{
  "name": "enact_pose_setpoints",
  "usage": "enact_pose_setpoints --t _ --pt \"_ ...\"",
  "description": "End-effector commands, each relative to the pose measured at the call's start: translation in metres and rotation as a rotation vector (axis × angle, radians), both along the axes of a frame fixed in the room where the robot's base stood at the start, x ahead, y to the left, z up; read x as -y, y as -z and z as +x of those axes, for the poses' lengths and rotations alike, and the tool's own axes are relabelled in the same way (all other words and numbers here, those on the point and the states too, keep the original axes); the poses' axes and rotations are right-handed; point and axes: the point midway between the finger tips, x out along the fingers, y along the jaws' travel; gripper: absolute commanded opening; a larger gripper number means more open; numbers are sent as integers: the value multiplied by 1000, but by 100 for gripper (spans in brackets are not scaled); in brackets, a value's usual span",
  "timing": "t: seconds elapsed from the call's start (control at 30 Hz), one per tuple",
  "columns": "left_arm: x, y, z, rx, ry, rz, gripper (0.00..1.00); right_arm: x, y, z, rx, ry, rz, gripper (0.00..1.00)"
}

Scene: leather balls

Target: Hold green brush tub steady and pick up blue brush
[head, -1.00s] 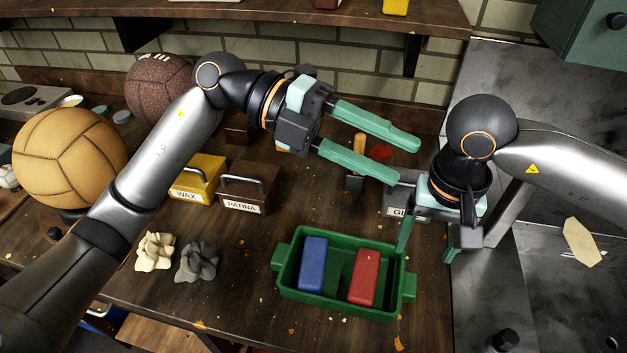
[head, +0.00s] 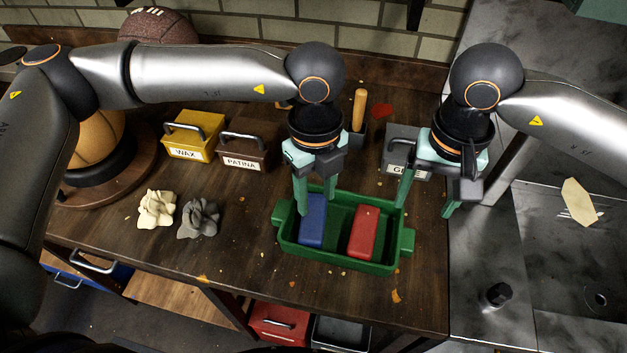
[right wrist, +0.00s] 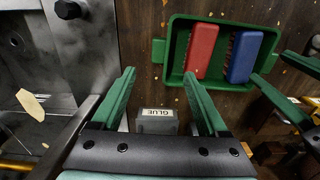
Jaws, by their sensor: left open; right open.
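The green brush tub (head: 345,258) sits near the front of the bench with an end handle on each side. Inside it, the blue brush (head: 312,222) lies on the left and a red brush (head: 362,232) on the right. My left gripper (head: 316,200) is open and points down at the back end of the blue brush; contact cannot be told. My right gripper (head: 427,205) is open and empty, behind and to the right of the tub, one finger near its back right corner. The right wrist view shows the tub's handle (right wrist: 158,50) beyond the open fingers.
A GLUE box (head: 395,160) stands behind the tub, close to my right gripper. WAX (head: 193,138) and PATINA (head: 243,150) boxes and two crumpled cloths (head: 178,213) lie to the left. A wooden-handled tool (head: 359,110) stands behind. The bench front is mostly clear.

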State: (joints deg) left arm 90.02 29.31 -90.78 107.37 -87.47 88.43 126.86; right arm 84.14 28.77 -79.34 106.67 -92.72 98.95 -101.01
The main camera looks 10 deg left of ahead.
Motion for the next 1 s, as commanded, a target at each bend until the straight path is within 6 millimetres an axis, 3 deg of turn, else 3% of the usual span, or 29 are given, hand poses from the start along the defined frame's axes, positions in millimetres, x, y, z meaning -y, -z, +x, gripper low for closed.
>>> enact_pose_setpoints --t 0.27,0.7,1.0 --pt "-8 -6 13 45 -89 28 50 0 11 0 -2 0 -2 77" --pt "-7 -6 13 43 -86 27 50 0 91 -1 -3 1 -1 77" --pt "-7 -6 13 43 -85 26 50 0 122 0 -1 0 0 77"
